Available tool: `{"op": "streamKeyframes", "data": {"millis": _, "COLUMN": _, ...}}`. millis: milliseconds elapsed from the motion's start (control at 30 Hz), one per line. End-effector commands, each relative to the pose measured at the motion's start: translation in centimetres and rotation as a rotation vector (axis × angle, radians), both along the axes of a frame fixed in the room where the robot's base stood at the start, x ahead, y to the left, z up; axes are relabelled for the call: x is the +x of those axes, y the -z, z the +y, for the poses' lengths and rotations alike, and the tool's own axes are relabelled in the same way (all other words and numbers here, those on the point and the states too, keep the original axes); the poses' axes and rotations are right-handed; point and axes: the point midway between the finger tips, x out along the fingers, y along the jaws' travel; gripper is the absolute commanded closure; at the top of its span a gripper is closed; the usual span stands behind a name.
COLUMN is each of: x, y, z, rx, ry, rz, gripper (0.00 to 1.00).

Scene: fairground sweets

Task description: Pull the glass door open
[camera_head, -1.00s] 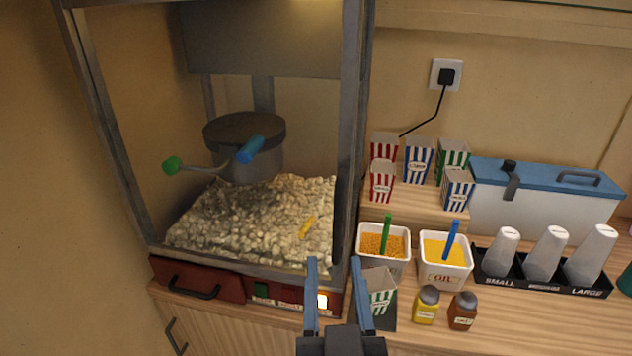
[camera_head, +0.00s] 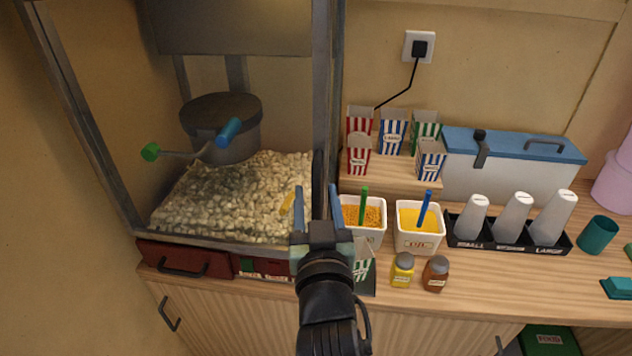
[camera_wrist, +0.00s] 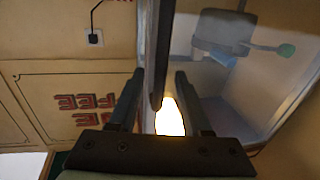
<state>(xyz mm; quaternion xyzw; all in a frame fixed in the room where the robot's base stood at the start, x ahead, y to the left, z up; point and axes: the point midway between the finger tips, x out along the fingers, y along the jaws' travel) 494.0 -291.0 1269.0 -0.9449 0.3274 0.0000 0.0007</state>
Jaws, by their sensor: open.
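The glass door (camera_head: 285,105) is the front pane of the popcorn machine and looks shut. A dark upright handle (camera_head: 317,175) stands at its right edge. In the wrist view the handle (camera_wrist: 158,50) comes down between my two fingers, and the pane (camera_wrist: 235,85) lies to the right. My gripper (camera_head: 317,190) is open in front of the machine's lower right corner, with one finger on each side of the handle. In the wrist view my gripper (camera_wrist: 159,75) shows a gap around the bar. I cannot tell whether a finger touches it.
Popcorn (camera_head: 225,200) and a kettle (camera_head: 222,120) are inside the machine. Right of my gripper stand an orange kernel tub (camera_head: 372,240), an oil tub (camera_head: 418,243) and two shakers. Striped boxes (camera_head: 393,132) and a cup rack (camera_head: 508,243) stand further right.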

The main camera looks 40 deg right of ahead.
Motion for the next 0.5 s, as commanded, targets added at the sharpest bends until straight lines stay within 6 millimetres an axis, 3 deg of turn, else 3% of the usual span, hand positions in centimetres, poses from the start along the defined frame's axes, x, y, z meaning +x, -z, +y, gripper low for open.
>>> {"op": "streamKeyframes", "data": {"millis": 200, "x": 1.12, "y": -0.05, "z": -0.95, "rx": 0.002, "ry": 0.001, "rz": -0.001, "gripper": 0.52}}
{"op": "streamKeyframes", "data": {"millis": 500, "x": 1.22, "y": 0.03, "z": -1.04, "rx": 0.000, "ry": 0.001, "rz": 0.000, "gripper": 0.52}}
